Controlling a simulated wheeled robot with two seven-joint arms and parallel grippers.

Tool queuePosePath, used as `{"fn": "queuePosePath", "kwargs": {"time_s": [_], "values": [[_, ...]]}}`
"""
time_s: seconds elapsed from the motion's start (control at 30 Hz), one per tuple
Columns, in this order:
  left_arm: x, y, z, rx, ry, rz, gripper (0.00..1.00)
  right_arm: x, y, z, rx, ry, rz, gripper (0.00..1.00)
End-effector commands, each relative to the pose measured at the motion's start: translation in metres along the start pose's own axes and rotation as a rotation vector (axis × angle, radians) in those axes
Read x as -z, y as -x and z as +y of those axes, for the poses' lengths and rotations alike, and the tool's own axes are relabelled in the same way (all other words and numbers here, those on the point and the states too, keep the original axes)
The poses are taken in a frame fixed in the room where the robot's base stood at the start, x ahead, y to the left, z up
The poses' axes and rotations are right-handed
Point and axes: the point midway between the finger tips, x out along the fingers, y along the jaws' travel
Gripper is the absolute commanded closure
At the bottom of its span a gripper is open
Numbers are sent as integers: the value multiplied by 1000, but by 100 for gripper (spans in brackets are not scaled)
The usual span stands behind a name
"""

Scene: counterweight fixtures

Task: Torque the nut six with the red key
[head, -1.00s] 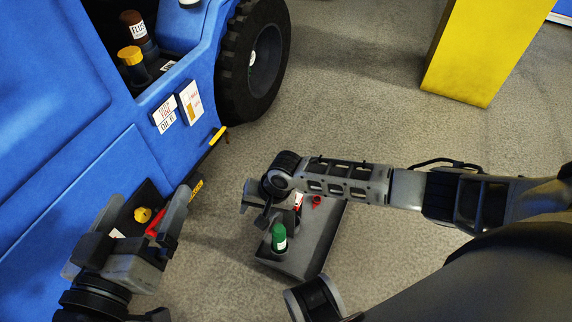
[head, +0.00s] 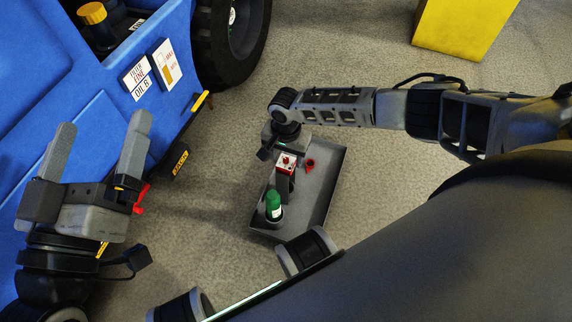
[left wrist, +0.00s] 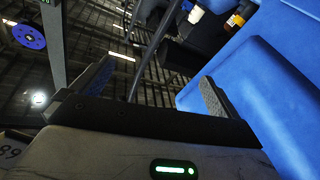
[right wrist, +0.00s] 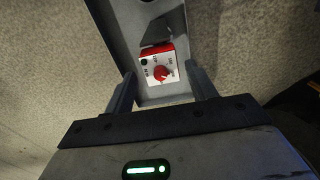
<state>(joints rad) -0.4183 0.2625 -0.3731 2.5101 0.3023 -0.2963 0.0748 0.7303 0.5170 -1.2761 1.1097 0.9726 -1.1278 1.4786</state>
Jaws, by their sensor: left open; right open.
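A red piece (head: 141,198) shows just behind my left gripper, low beside the blue vehicle; its shape is mostly hidden, so I cannot tell whether it is the red key. Another small red item (head: 309,165) lies on the grey tray (head: 318,190). I cannot make out nut six. My left gripper (head: 102,125) is open and empty, fingers pointing up the picture in front of the blue side. My right gripper (right wrist: 163,80) is open over the tray. A red and white box with a red dial (right wrist: 154,62) appears beyond its fingers; the head view shows it too (head: 286,168).
A green bottle (head: 273,205) stands at the tray's near end. The blue vehicle (head: 60,90) fills the left, with a black tyre (head: 233,50), label cards (head: 168,64) and a yellow-capped bottle (head: 92,14). A yellow block (head: 460,28) stands far right. Carpet between is clear.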

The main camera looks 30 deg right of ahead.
Motion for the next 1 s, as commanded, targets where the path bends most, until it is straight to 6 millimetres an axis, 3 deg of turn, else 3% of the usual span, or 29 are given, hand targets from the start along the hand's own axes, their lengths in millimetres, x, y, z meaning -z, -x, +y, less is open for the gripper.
{"fn": "queuePosePath", "kwargs": {"time_s": [0.4,0.9,0.93,1.0], "values": [[41,-6,9,-85,-287,276,0,-1,-39,-1,1,0,-1,44],[52,-6,15,-108,-355,346,0,0,-46,0,1,1,0,44],[52,-6,15,-108,-355,346,0,0,-46,0,1,1,0,46],[52,-6,15,-108,-355,346,0,0,-46,0,1,1,0,66]]}}
